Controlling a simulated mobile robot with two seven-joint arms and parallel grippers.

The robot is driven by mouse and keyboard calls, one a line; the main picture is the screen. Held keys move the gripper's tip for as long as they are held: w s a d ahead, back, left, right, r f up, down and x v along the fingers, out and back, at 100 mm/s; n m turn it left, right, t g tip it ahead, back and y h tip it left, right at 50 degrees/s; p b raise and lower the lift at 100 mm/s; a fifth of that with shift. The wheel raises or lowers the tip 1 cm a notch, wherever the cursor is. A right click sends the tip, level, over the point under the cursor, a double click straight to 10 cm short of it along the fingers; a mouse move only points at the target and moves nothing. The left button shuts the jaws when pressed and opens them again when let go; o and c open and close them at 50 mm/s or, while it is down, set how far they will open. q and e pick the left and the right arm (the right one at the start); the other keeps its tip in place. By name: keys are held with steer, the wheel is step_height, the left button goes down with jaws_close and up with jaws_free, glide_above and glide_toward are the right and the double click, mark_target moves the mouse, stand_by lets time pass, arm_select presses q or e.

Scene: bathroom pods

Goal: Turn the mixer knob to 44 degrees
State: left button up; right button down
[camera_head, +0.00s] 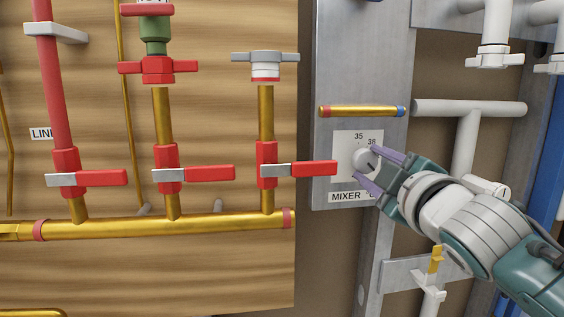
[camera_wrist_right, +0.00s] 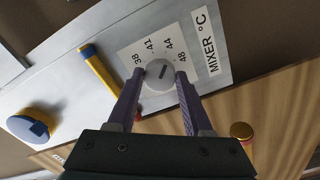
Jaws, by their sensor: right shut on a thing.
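The mixer knob (camera_head: 362,159) is a small round grey-white knob on a white dial plate (camera_head: 343,146). In the right wrist view the knob (camera_wrist_right: 160,76) sits between the two purple fingers of my right gripper (camera_wrist_right: 160,78), with one finger on each side. A dark slanted mark on the knob leans to the upper right, toward the side of 44 and 48; its exact reading is hard to tell. The numbers 38, 41, 44 and 48 show around it. In the head view my right gripper (camera_head: 368,165) is shut on the knob from the right. My left gripper is not in view.
A MIXER label (camera_head: 346,197) is below the dial. A brass bar (camera_head: 361,111) with red and blue ends is above it. Red-handled valves on brass pipes stand left, one red handle (camera_head: 314,169) reaching near the dial. White pipes (camera_head: 470,107) are at right.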

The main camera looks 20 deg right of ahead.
steer(key=shift+c, duration=1.5)
jaws_free()
steer(key=p+v, duration=0.1)
steer(key=v, duration=0.9)
steer(key=shift+p, duration=0.4)
steer(key=shift+r, duration=0.1)
